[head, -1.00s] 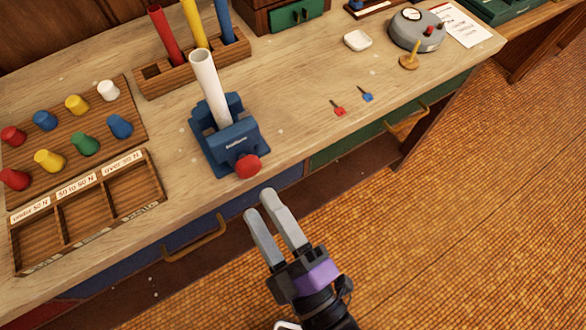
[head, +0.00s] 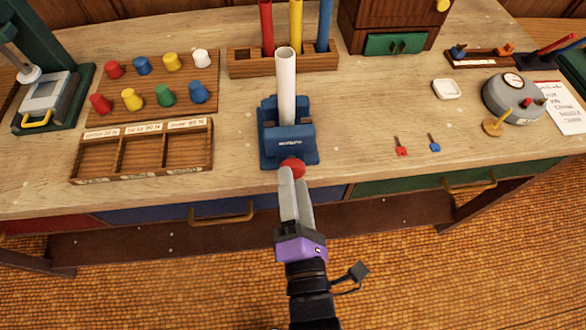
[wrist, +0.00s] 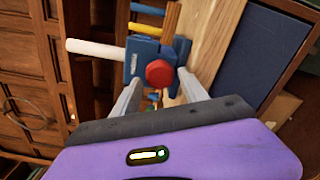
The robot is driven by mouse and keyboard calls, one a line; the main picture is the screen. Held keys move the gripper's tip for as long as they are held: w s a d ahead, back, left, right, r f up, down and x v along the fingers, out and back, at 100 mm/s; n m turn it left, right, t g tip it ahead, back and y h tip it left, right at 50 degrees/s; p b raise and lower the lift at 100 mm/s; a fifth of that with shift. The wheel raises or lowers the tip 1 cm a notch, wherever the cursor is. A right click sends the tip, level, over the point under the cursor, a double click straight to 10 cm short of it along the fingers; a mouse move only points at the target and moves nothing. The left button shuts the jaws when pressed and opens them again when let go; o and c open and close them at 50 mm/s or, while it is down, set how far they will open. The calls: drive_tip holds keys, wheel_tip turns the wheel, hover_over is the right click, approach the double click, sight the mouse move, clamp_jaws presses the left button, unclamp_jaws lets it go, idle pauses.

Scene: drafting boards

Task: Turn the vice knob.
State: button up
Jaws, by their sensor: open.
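The blue vice (head: 288,140) stands near the front edge of the bench with a white tube (head: 286,85) upright in it. Its red knob (head: 292,166) faces the front and is partly covered by my fingers in the head view. My gripper (head: 291,175) points at the knob from the front. In the wrist view the red knob (wrist: 160,73) lies ahead, between the lines of the two spread fingers (wrist: 155,88). The gripper is open. I cannot tell whether a finger touches the knob. The vice (wrist: 141,60) and white tube (wrist: 97,49) also show there.
A three-part sorting tray (head: 143,178) and a board of coloured pegs (head: 125,105) lie left of the vice. A rack (head: 243,69) of coloured tubes stands behind. Two small keys (head: 401,150) lie right. Drawer handles (head: 222,212) stick out below the bench front.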

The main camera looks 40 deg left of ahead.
drive_tip(key=shift+x, duration=1.55)
drive_tip(key=c, duration=1.1)
